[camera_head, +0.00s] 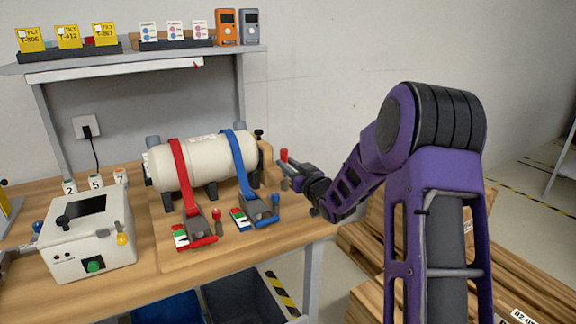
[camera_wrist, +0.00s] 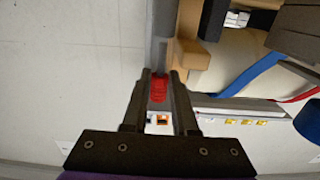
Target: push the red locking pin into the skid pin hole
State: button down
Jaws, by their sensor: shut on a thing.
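My gripper (camera_head: 289,169) is at the right end of the white tank (camera_head: 205,162), above the bench's right edge. It is shut on the red locking pin (camera_head: 284,155), whose red head stands up with a grey part below the fingers. In the wrist view the red pin (camera_wrist: 158,88) shows between the fingers of my gripper (camera_wrist: 160,85). The wooden skid (camera_head: 240,236) lies under the tank, with an upright wooden block (camera_head: 265,160) just left of my gripper. I cannot make out the pin hole in either view.
A red strap (camera_head: 183,172) and a blue strap (camera_head: 242,155) cross the tank to ratchets at the front. Another red-topped part (camera_head: 216,214) stands beside the red ratchet. A white tester box (camera_head: 90,238) is at left. Pallets (camera_head: 375,255) lie right of the bench.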

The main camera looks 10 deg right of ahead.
jog(key=shift+f, duration=0.1)
dwell(0.3)
jog(key=shift+f, duration=0.35)
jog(key=shift+r, duration=0.2)
